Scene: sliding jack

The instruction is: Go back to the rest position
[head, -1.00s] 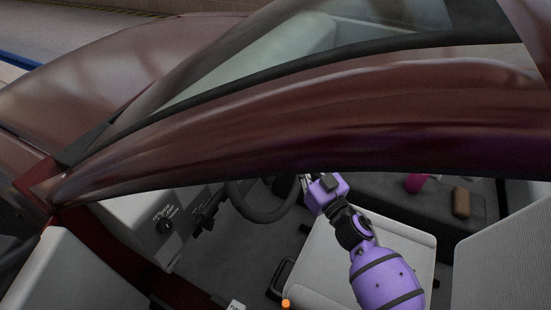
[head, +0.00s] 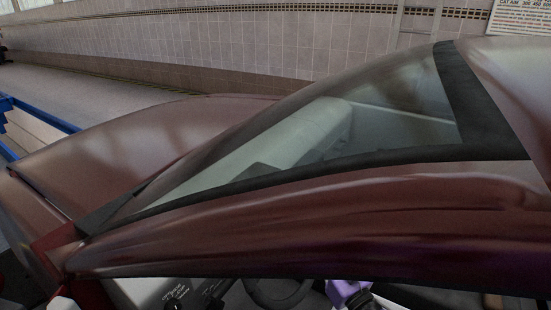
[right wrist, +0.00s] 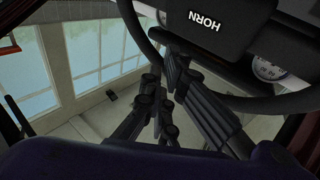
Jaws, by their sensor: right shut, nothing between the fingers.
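My right gripper (right wrist: 165,80) is shut and empty in the right wrist view. Its dark fingers are close to the steering wheel (right wrist: 143,32), beside the hub marked HORN (right wrist: 205,22); whether they touch it I cannot tell. In the head view my purple right wrist shows at the bottom edge, just right of the steering wheel (head: 280,297), inside the car under the roof edge. The gripper's fingers are hard to make out there. My left gripper is in neither view.
The dark red car roof edge (head: 330,225) crosses the head view above my right arm. The windshield (head: 330,130) and hood (head: 130,140) lie beyond. A blue rail (head: 38,115) stands at the left, before a tiled wall (head: 250,45).

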